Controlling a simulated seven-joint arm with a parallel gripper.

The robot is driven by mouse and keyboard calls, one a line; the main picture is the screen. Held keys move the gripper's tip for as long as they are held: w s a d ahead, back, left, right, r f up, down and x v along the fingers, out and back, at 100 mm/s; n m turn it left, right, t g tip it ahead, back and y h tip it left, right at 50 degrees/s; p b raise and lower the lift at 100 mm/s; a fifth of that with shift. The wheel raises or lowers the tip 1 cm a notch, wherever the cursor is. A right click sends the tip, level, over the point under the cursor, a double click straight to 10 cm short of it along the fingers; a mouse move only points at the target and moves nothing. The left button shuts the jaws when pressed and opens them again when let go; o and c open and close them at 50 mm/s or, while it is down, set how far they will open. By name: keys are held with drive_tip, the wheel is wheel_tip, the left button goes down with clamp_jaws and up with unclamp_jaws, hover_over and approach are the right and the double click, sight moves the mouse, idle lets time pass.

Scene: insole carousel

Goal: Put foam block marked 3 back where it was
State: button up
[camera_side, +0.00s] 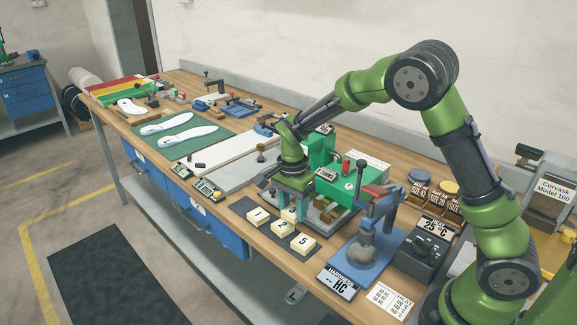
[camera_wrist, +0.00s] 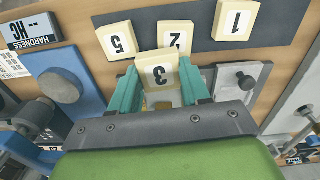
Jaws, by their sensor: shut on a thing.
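My gripper (camera_wrist: 160,86) is shut on the cream foam block marked 3 (camera_wrist: 158,70), which sits between its two teal fingers. In the side view the gripper (camera_side: 292,203) is behind the row of blocks, and most of block 3 is hidden by the fingers. Cream blocks marked 1 (camera_wrist: 236,20), 2 (camera_wrist: 175,36) and 5 (camera_wrist: 116,40) stand in a row on a dark mat (camera_wrist: 281,20). In the wrist view, block 3 appears close to block 2 and nearer the camera. I cannot tell its exact height.
A blue hardness tester (camera_side: 362,245) with an "HC" display (camera_side: 339,285) stands right of the blocks. A green machine (camera_side: 345,190) is close behind my gripper. A heater box reading 25 C (camera_side: 424,255) is further right. Small meters (camera_side: 207,190) lie left on the bench.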

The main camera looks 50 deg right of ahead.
hover_over(243, 205)
drive_tip(key=shift+f+m, duration=0.4)
drive_tip(key=shift+f, duration=0.3)
drive_tip(key=shift+f, duration=1.7)
drive_tip(key=shift+f, duration=0.2)
drive_tip(key=o, duration=1.1)
wheel_tip(243, 205, up, 8)
